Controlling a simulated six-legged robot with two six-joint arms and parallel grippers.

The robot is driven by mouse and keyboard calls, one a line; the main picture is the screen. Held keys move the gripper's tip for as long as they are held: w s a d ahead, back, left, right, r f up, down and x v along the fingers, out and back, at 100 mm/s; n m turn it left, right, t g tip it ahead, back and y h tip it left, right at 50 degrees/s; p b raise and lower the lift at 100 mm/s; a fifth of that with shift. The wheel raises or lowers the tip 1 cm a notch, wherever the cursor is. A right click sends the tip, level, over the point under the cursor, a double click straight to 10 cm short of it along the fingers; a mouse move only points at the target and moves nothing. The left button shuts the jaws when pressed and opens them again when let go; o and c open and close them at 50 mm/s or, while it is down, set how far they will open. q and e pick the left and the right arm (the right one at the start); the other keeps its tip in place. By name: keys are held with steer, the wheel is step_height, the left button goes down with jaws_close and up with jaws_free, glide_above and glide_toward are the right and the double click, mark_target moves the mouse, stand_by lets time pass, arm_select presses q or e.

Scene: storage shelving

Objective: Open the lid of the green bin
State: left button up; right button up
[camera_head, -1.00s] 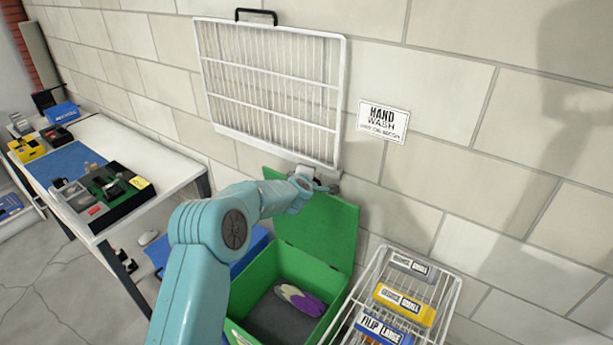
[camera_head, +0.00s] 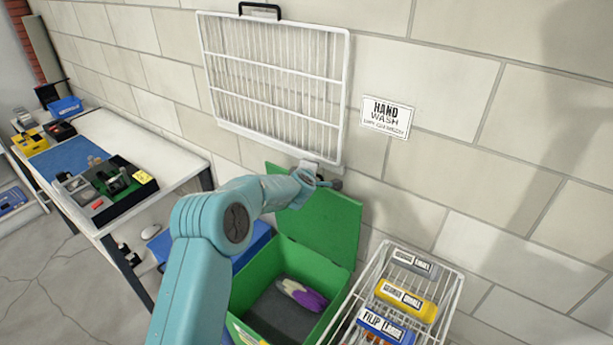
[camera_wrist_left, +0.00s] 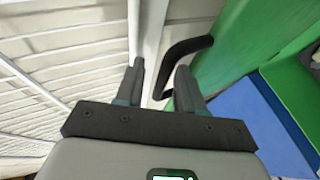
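The green bin (camera_head: 325,272) stands on the floor against the wall. Its green lid (camera_head: 325,222) is raised and leans back toward the wall, so the inside shows. A purple and white item (camera_head: 302,294) lies in the bin. My left gripper (camera_head: 325,183) is at the lid's top edge, below the white wire rack. A black handle (camera_wrist_left: 188,48) is close to the right finger, beside the green lid (camera_wrist_left: 235,45). My right gripper is not in view.
The white wire rack (camera_head: 275,85) hangs on the wall above the bin. A wire basket (camera_head: 447,300) with labelled boxes stands to the right. A white table (camera_head: 150,140) with trays stands to the left. A blue bin (camera_head: 250,240) is behind my arm.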

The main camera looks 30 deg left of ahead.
arm_select(q)
steer(key=b+v, duration=0.4)
steer(key=v, duration=1.2)
